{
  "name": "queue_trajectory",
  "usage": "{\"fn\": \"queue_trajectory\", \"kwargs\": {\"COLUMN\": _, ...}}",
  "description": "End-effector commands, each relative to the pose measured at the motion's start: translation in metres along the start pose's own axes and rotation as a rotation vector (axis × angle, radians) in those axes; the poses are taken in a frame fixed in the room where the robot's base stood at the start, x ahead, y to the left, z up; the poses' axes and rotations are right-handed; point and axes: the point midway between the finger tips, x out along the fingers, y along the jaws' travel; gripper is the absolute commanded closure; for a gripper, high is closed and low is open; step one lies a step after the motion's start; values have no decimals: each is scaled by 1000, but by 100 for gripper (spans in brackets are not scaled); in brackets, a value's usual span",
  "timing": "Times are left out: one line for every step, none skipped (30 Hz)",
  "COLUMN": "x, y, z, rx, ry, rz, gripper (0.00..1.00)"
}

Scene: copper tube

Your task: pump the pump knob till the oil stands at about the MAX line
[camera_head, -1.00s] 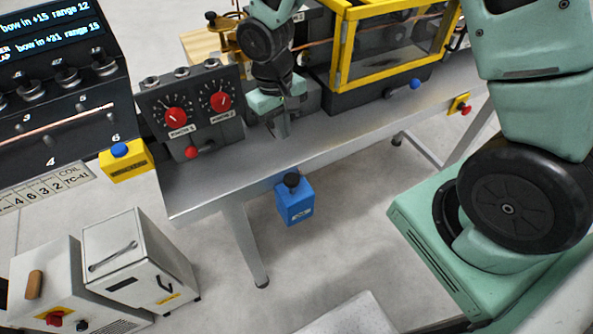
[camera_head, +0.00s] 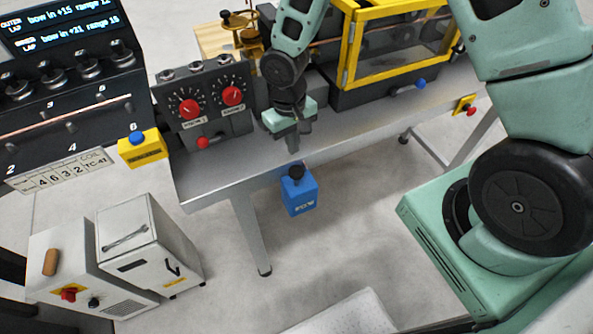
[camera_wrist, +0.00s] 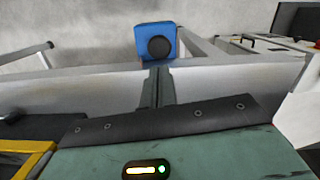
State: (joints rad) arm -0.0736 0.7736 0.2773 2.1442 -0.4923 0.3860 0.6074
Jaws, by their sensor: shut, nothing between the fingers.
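The blue oil pump box (camera_head: 300,197) hangs at the front edge of the grey bench, with the black pump knob (camera_head: 296,171) on its top. My gripper (camera_head: 296,147) is shut and empty, pointing down above the bench top, a little behind the knob and apart from it. In the wrist view the knob (camera_wrist: 160,47) and the blue box (camera_wrist: 142,38) show just beyond the tips of my shut gripper (camera_wrist: 158,72). The oil level and the MAX line cannot be made out in either view.
A control box with two red dials (camera_head: 210,108) stands left of my gripper on the bench (camera_head: 225,167). A yellow-framed guard (camera_head: 400,45) stands to the right. A yellow box with a blue button (camera_head: 142,148) is at the left.

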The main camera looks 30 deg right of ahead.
Motion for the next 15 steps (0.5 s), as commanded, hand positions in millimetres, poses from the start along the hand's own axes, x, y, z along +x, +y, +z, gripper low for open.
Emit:
{"fn": "queue_trajectory", "kwargs": {"x": 10, "y": 0, "z": 0, "rx": -1, "ry": -1, "rz": 0, "gripper": 100}}
{"fn": "queue_trajectory", "kwargs": {"x": 13, "y": 0, "z": 0, "rx": -2, "ry": -1, "rz": 0, "gripper": 100}}
{"fn": "queue_trajectory", "kwargs": {"x": 18, "y": 0, "z": 0, "rx": -2, "ry": -1, "rz": 0, "gripper": 100}}
{"fn": "queue_trajectory", "kwargs": {"x": 22, "y": 0, "z": 0, "rx": -1, "ry": -1, "rz": 0, "gripper": 100}}
{"fn": "queue_trajectory", "kwargs": {"x": 26, "y": 0, "z": 0, "rx": -1, "ry": -1, "rz": -1, "gripper": 100}}
{"fn": "queue_trajectory", "kwargs": {"x": 32, "y": 0, "z": 0, "rx": 0, "ry": -2, "rz": -1, "gripper": 100}}
{"fn": "queue_trajectory", "kwargs": {"x": 36, "y": 0, "z": 0, "rx": 0, "ry": -1, "rz": -1, "gripper": 100}}
{"fn": "queue_trajectory", "kwargs": {"x": 40, "y": 0, "z": 0, "rx": -1, "ry": -1, "rz": 0, "gripper": 100}}
{"fn": "queue_trajectory", "kwargs": {"x": 44, "y": 0, "z": 0, "rx": -2, "ry": -1, "rz": 0, "gripper": 100}}
{"fn": "queue_trajectory", "kwargs": {"x": 48, "y": 0, "z": 0, "rx": -2, "ry": -1, "rz": 0, "gripper": 100}}
{"fn": "queue_trajectory", "kwargs": {"x": 50, "y": 0, "z": 0, "rx": -1, "ry": -1, "rz": 0, "gripper": 100}}
{"fn": "queue_trajectory", "kwargs": {"x": 54, "y": 0, "z": 0, "rx": 0, "ry": -1, "rz": 0, "gripper": 100}}
{"fn": "queue_trajectory", "kwargs": {"x": 56, "y": 0, "z": 0, "rx": 0, "ry": -1, "rz": 0, "gripper": 100}}
{"fn": "queue_trajectory", "kwargs": {"x": 57, "y": 0, "z": 0, "rx": 0, "ry": -1, "rz": 0, "gripper": 100}}
{"fn": "queue_trajectory", "kwargs": {"x": 58, "y": 0, "z": 0, "rx": 0, "ry": -1, "rz": 0, "gripper": 100}}
